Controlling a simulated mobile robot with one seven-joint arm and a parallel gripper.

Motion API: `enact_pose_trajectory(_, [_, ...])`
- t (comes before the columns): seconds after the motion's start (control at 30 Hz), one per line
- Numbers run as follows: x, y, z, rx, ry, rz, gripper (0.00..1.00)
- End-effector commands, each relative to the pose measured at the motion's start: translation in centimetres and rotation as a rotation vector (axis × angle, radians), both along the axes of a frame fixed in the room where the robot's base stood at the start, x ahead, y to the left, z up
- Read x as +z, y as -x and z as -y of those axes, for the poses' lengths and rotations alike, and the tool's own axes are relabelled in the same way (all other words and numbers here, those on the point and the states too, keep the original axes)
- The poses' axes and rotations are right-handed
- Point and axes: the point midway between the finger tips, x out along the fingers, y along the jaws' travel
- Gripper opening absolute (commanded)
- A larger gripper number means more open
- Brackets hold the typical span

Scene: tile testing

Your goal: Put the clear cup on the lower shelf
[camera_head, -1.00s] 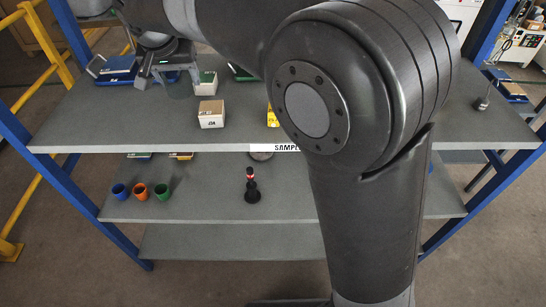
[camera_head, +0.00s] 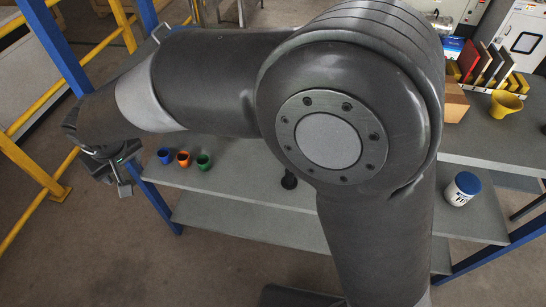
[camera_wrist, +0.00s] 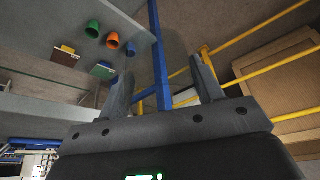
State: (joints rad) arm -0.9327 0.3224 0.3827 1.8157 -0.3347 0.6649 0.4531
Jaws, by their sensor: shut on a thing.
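My gripper (camera_head: 122,180) is at the left, out beyond the left end of the shelves. In the wrist view its two fingers (camera_wrist: 163,88) stand apart, closed on the clear cup, whose see-through body I can barely make out between them. In the head view the cup cannot be picked out either. The lower shelf (camera_head: 240,187) lies to the right of my gripper, with a blue cup (camera_head: 165,155), an orange cup (camera_head: 183,158) and a green cup (camera_head: 203,161) near its left end.
A blue post (camera_head: 160,205) and yellow railing (camera_head: 40,175) stand close to my gripper. A dark object (camera_head: 289,180) and a blue-lidded white jar (camera_head: 461,190) stand farther right. My arm hides much of the middle. Bare shelf shows right of the green cup.

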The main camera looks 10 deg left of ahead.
Motion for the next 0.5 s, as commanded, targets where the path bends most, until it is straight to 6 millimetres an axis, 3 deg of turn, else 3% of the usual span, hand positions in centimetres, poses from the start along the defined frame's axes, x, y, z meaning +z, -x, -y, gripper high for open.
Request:
enact_pose_trajectory(0.27, [-8.2, -3.4, 0.6, -0.195, 0.006, 0.002, 0.37])
enact_pose_trajectory(0.5, [-15.7, -8.4, 3.2, -0.448, 0.007, 0.004, 0.37])
